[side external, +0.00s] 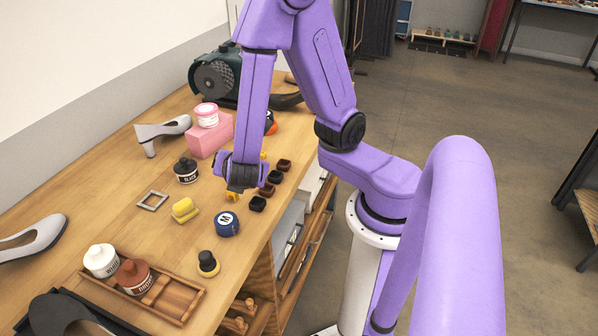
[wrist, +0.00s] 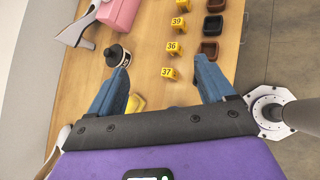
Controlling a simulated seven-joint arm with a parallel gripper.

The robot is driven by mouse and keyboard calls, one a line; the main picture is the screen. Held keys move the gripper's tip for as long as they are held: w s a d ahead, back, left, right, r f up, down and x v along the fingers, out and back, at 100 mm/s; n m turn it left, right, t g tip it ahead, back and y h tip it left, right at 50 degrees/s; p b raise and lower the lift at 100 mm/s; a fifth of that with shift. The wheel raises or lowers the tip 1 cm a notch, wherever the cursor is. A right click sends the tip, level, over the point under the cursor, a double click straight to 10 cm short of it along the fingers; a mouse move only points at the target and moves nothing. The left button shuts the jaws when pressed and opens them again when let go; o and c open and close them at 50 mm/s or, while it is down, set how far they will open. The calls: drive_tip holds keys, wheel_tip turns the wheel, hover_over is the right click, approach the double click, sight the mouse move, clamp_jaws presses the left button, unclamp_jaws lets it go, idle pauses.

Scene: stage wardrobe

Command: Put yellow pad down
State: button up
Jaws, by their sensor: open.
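The yellow pad (side external: 185,209) lies on the wooden table in the side view, left of and nearer the camera than my gripper (side external: 241,183). A piece of yellow, probably the pad (wrist: 137,102), shows beside the inner edge of the left finger in the wrist view; the rest is hidden by my gripper body. My gripper (wrist: 162,68) is open in the wrist view, its two blue fingers wide apart with nothing between the tips. It hangs over the table near the small dark cups, apart from the pad.
A black-labelled jar (side external: 186,170), a square metal frame (side external: 152,200) and a blue round tin (side external: 227,222) stand around the pad. Small dark cups (side external: 257,204) line the table's right edge, beside numbered yellow tags (wrist: 168,72). A wooden tray (side external: 190,305) holds two bottles.

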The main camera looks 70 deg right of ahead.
drive_tip(key=s+a+r+m+g+y, duration=0.2)
drive_tip(key=s+r+m+g+y, duration=0.1)
drive_tip(key=s, duration=0.4)
drive_tip(key=s+a+r+m+g+y, duration=0.1)
drive_tip(key=s+r+m+g+y, duration=0.1)
drive_tip(key=s+y, duration=0.4)
drive_tip(key=s+m+g, duration=0.1)
drive_tip(key=s+m, duration=0.1)
drive_tip(key=shift+s+a+r+m, duration=0.15)
drive_tip(key=shift+a+r+m, duration=0.15)
drive_tip(key=shift+a+r, duration=0.1)
